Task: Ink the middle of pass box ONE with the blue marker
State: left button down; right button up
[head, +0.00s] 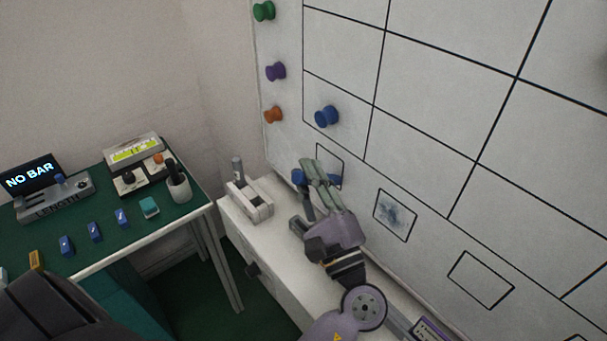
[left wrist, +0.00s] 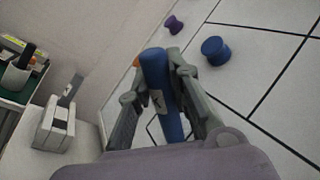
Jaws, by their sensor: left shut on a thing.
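My left gripper (head: 314,182) is shut on the blue marker (head: 298,177), close to the white board (head: 440,120). In the left wrist view the marker (left wrist: 160,92) is clasped between both fingers, tilted slightly, its lower end hidden. Outlined boxes run in a slanting row low on the board. The upper left box (head: 320,150) is partly hidden behind my gripper. The middle box (head: 396,215) holds a blue-grey smudge. The lower right box (head: 481,279) looks blank. I cannot read which is ONE, nor tell whether the marker touches the board. My right gripper is not in view.
A white ledge (head: 245,233) below the board bears a pale holder (head: 250,203). Blue (head: 326,116), purple (head: 275,71), orange and green knobs stick out from the board. A green table (head: 190,205) at left carries a cup (head: 179,188), small blocks and a "NO BAR" display (head: 30,178).

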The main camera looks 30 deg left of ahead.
pick_arm(q)
jog(key=shift+r, duration=0.45)
jog(key=shift+w+a, duration=1.4)
jog(key=shift+a, duration=2)
jog(key=shift+s+d+r, duration=0.15)
jog(key=shift+s+d, duration=0.3)
jog(key=shift+d, duration=0.7)
jog(key=shift+s+d+r, duration=0.15)
jog(key=shift+s+d, duration=0.3)
jog(key=shift+d, duration=0.7)
jog(key=shift+s+d+r, duration=0.15)
jog(key=shift+s+d, duration=0.3)
jog(key=shift+d, duration=0.7)
jog(key=shift+s, duration=0.1)
jog(key=shift+s+a+p, duration=0.1)
jog(key=shift+s+a, duration=0.3)
jog(key=shift+s, duration=0.5)
jog(key=shift+s+a+p, duration=0.1)
jog(key=shift+s+a, duration=0.3)
jog(key=shift+s, duration=0.5)
jog(key=shift+s+a+p, duration=0.1)
jog(key=shift+s+a, duration=0.3)
jog(key=shift+s, duration=0.5)
